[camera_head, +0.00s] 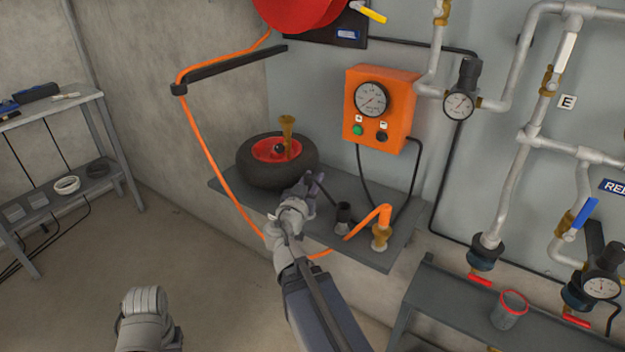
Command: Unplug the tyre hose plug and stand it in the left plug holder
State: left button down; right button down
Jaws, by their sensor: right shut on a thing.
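The tyre (262,175) with a red hub lies flat on the grey shelf, and an upright brass fitting (287,138) stands over its hub. My right gripper (309,184) is shut at the tyre's near right edge, on what seems to be the tyre hose plug. The plug is mostly hidden by the fingers; a thin dark hose runs from there down to the right. The left plug holder seems to be the small black cup (343,216), right of my gripper. To its right, an orange hose end sits on a brass fitting (380,238). My left gripper is out of view.
An orange gauge box (381,108) hangs above the shelf (370,254). The orange hose (208,137) loops down left of the tyre and passes behind my right arm. A lower bench (450,308) with a red-rimmed cup (510,310) stands at the right.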

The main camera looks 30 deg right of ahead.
jog(key=shift+s+f+b, duration=0.1)
jog(key=shift+f+b, duration=0.25)
jog(key=shift+f, duration=0.05)
dwell(0.5)
jog(key=c, duration=0.6)
grip_release()
jog(key=shift+a, duration=0.15)
